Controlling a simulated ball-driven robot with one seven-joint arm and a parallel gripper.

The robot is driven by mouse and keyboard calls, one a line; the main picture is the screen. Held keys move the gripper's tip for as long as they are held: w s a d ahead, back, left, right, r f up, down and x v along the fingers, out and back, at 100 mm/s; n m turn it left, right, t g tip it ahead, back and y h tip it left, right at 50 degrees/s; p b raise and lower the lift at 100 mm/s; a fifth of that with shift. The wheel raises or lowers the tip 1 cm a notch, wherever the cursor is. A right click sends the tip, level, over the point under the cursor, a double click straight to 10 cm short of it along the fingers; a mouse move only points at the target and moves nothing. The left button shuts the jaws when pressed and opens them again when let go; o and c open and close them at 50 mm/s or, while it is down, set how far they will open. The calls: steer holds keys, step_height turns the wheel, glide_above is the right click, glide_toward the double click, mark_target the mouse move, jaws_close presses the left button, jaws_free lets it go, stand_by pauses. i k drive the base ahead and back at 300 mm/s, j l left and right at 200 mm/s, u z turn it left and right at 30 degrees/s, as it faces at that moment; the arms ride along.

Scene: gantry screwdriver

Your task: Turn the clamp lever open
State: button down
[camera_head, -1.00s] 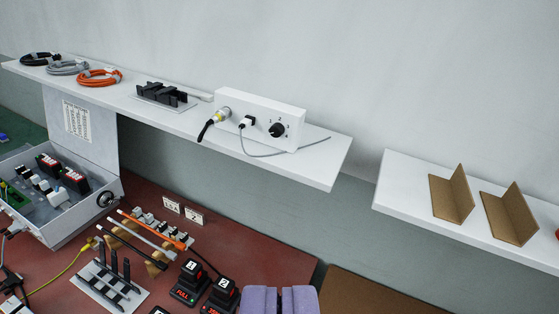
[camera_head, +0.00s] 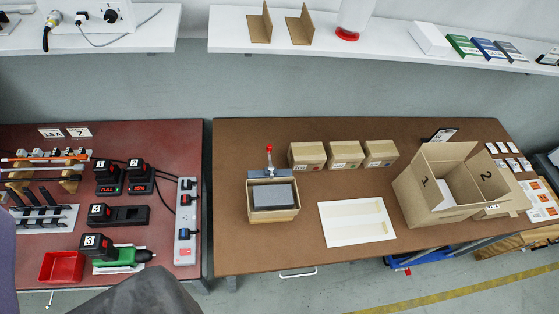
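The clamp lever (camera_head: 269,152) is a thin upright lever with a red knob on top, on the brown table. It stands at the back of a dark grey clamp bracket (camera_head: 257,174). In front of it is a small open cardboard box (camera_head: 273,214) with a dark grey block (camera_head: 272,195) in its top. The lever appears upright; its mechanism is too small to make out. My gripper's fingertips do not show. Only dark grey and purple-grey parts, probably of my arm, show at the bottom and left edges, well apart from the lever.
Small closed boxes (camera_head: 345,155) stand right of the clamp. A white sheet (camera_head: 356,223) lies in front of them, and a large open carton (camera_head: 431,207) is further right. Left, across a gap, a red bench (camera_head: 165,222) holds batteries, a green screwdriver (camera_head: 125,259) and a power strip (camera_head: 186,240).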

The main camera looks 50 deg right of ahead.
mark_target(271, 169)
steer(key=k+j+z, duration=0.3)
steer(key=k, duration=0.2)
steer(key=k+j+z, duration=0.15)
steer(key=k+z, duration=0.5)
steer(key=k, duration=0.35)
steer(key=i, duration=2.6)
